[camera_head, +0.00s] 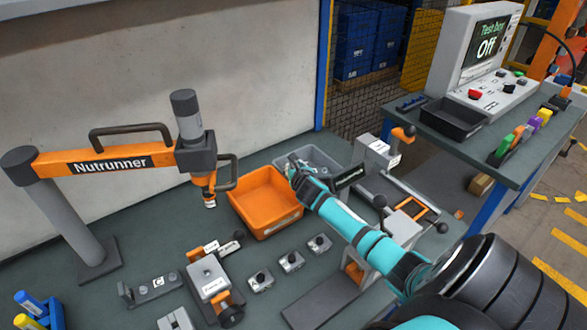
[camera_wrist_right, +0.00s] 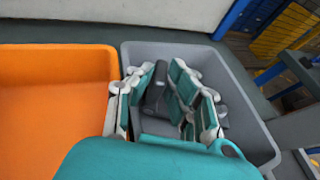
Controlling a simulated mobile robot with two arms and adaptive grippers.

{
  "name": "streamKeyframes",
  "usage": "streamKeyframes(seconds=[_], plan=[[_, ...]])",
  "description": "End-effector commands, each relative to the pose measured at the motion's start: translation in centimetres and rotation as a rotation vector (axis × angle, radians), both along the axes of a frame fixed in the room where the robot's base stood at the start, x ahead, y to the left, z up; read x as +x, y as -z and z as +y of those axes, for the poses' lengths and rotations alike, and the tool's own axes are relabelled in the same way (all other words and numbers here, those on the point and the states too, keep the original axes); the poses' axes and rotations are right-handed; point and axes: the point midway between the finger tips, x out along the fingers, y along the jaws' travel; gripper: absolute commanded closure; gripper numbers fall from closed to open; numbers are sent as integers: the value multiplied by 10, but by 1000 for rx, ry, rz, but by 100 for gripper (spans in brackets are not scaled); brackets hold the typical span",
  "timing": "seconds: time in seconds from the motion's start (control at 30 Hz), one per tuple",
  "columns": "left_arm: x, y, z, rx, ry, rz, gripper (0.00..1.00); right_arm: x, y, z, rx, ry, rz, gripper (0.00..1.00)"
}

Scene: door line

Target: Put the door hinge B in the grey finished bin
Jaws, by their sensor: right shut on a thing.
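My right gripper (camera_head: 297,166) reaches over the grey bin (camera_head: 326,157) at the back of the table. In the wrist view its teal and white fingers (camera_wrist_right: 165,92) are inside the grey bin's opening (camera_wrist_right: 250,103). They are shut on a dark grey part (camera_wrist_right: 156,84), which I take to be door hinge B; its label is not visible. The part's lower end is hidden by the fingers and hand. In the head view the gripper hides the part. I cannot tell whether the part touches the bin floor. My left gripper is not in view.
An orange bin (camera_head: 262,200) stands directly left of the grey bin. The Nutrunner arm (camera_head: 108,162) reaches over the table from the left. Small metal blocks (camera_head: 290,261) and a clamp fixture (camera_head: 210,278) stand in front. Another fixture (camera_head: 392,214) stands to the right.

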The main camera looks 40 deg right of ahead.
Motion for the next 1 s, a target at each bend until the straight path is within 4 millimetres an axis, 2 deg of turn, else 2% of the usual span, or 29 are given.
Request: streamKeyframes(seconds=[0.13, 0.67, 0.7, 0.83, 1.0], plan=[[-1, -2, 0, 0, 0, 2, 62, 1, -5, 0, -3, -1, -5, 100], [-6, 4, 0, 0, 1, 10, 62, 1, 8, 0, -3, -1, -4, 100], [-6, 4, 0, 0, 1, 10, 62, 0, 10, 0, 0, 0, -1, 81], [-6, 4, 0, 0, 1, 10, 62, 0, 10, 0, 0, 0, -1, 64], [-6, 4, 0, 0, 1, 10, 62, 0, 10, 0, 0, 0, -1, 62]])
